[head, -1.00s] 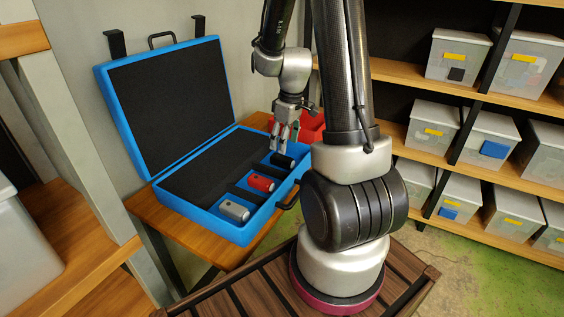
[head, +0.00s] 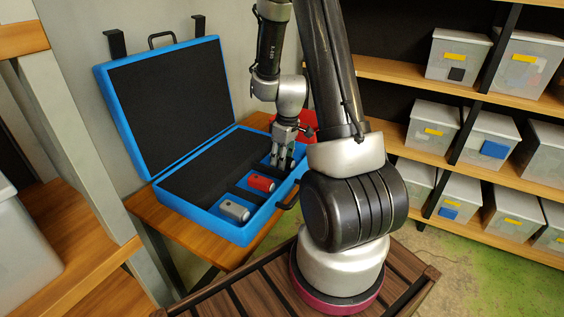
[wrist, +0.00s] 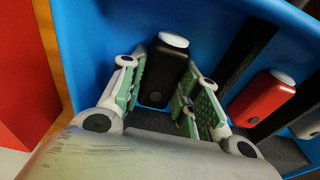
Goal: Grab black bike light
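The black bike light (wrist: 153,75) lies in the end compartment of the blue case (head: 219,233), with its pale round lens facing up in the wrist view. My gripper (head: 281,160) points down into that compartment. A gap shows on the left; contact on the right is hard to tell. In the head view the fingers mostly hide the black light.
A red bike light (head: 260,183) lies in the adjoining compartment, with a dark foam divider between. A silver light (head: 233,211) lies beyond it. The case lid (head: 170,105) stands open against the wall. A red bin (head: 307,121) sits behind the gripper.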

